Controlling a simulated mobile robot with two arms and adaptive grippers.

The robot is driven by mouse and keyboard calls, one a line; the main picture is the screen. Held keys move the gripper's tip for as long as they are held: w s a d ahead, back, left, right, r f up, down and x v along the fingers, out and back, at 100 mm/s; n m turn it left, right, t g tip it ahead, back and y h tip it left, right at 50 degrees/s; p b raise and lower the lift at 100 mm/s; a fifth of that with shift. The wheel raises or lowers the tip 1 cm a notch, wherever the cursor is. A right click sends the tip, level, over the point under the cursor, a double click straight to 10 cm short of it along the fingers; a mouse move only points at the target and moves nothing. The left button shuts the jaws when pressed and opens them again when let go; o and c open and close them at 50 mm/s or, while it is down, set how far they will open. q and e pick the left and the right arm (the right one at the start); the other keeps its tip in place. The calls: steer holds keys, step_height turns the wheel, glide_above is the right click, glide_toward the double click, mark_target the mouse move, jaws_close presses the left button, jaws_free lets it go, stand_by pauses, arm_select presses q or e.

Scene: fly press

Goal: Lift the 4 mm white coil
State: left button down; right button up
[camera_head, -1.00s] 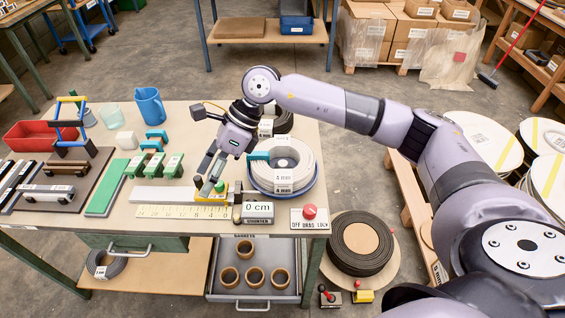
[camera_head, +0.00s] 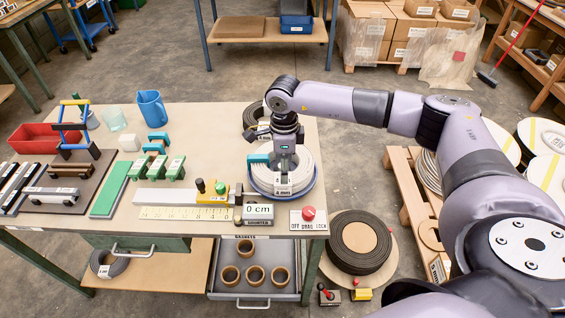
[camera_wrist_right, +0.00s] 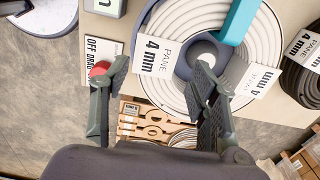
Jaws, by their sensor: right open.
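The 4 mm white coil (camera_head: 303,172) lies in a blue-rimmed holder at the right end of the workbench. In the right wrist view the coil (camera_wrist_right: 258,48) carries labels reading "PANE 4 mm", and a teal block (camera_wrist_right: 240,18) lies across its rings. My right gripper (camera_head: 286,168) points down over the coil's middle, hiding part of it. My left gripper is not in view.
A counter display (camera_head: 258,211) and a red-knobbed switch box (camera_head: 308,214) stand just in front of the coil. A yellow ruler stop (camera_head: 212,194) sits to its left. A dark coil (camera_head: 251,115) lies behind it.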

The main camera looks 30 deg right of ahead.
steer(key=f, duration=0.1)
steer(key=f+p, duration=0.1)
steer(key=f, duration=0.1)
steer(key=f+p, duration=0.1)
steer(key=f, duration=0.1)
steer(key=shift+s+a+f, duration=0.1)
steer(key=shift+a+f, duration=0.1)
steer(key=shift+a, duration=0.05)
steer(key=shift+f, duration=0.4)
steer(key=shift+c, duration=0.2)
jaws_close()
steer(key=shift+r, duration=0.15)
stand_by(0.4)
